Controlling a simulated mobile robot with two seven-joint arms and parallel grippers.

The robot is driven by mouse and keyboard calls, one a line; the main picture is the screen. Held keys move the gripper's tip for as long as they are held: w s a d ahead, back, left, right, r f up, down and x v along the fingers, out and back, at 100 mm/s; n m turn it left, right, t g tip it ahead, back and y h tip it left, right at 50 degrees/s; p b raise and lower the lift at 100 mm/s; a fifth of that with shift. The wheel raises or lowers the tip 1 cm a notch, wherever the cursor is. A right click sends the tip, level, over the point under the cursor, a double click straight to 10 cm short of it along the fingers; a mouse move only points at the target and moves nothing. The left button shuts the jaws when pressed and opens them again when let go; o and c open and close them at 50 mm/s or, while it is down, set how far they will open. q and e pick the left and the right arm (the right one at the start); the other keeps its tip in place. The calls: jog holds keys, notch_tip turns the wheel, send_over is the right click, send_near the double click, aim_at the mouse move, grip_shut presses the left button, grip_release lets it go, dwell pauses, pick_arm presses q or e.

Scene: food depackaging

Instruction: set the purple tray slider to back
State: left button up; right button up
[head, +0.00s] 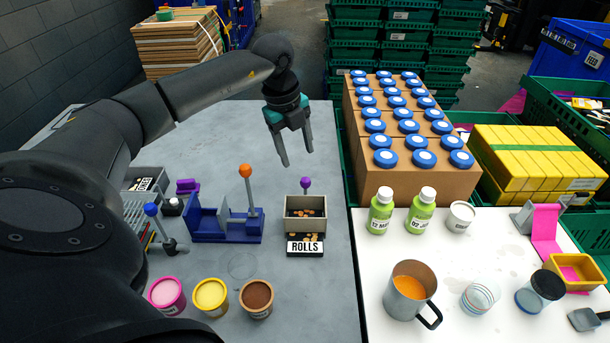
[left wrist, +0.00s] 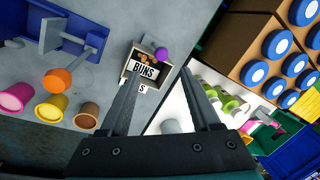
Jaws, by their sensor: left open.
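The purple slider knob (head: 305,183) is a small ball on a short stem at the far edge of a grey tray box (head: 305,204). Small brown and orange pieces show in the box, and a black plate labelled ROLLS (head: 305,246) sticks out at its near side. In the left wrist view the purple knob (left wrist: 161,54) is beside a BUNS label (left wrist: 143,71). My left gripper (head: 297,157) is open and empty, pointing down above and just beyond the knob, apart from it. In the left wrist view its fingers (left wrist: 158,80) flank the box. My right gripper is not in view.
A blue fixture (head: 215,228) with an orange-knobbed lever (head: 245,171) stands left of the tray box. Pink, yellow and brown tubs (head: 210,296) are in front. Blue-lidded jars on cardboard boxes (head: 425,170) stand at right. The grey table behind the tray is clear.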

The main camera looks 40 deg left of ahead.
aim_at(305, 179)
pick_arm(q)
jog(key=f, duration=0.2)
jog(key=w+f, duration=0.1)
jog(key=f, duration=0.5)
jog(key=shift+w+d, duration=0.2)
jog(key=shift+w, duration=0.1)
jog(key=shift+w+f, duration=0.15)
jog(key=shift+f, duration=0.4)
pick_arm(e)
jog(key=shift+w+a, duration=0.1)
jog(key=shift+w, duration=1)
pick_arm(q)
jog(key=shift+c, duration=0.4)
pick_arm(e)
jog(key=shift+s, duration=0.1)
pick_arm(q)
jog(key=shift+c, duration=0.8)
grip_shut()
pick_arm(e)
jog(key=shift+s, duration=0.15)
